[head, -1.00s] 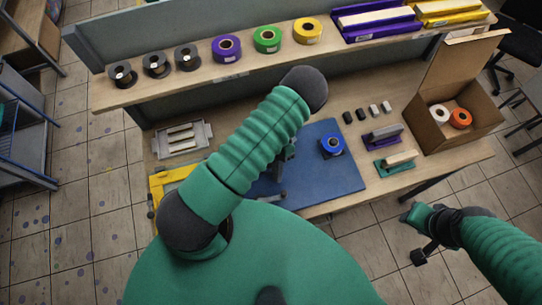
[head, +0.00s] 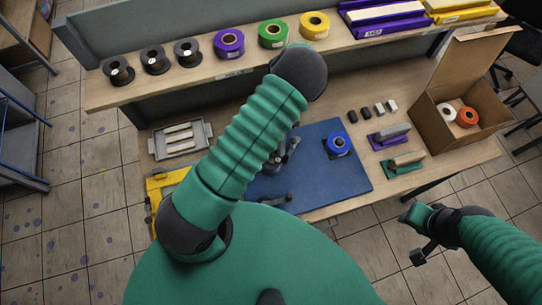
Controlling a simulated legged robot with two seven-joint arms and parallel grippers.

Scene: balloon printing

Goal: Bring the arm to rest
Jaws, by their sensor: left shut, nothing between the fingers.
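My left arm rises from the lower left and bends at a dark joint over the table. My left gripper (head: 278,162) is partly hidden behind that arm, above the blue mat (head: 340,180). It is shut and empty. My right arm comes in from the right, and its end (head: 421,232) hangs over the floor in front of the table, apart from everything. Its fingers are too unclear to tell whether they are open.
On the mat is a blue tape roll (head: 338,145). Stamps with purple (head: 390,137) and green (head: 405,164) bases stand to its right, near an open cardboard box (head: 440,130). A grey tray (head: 205,145) lies left. The shelf (head: 130,92) holds several rolls.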

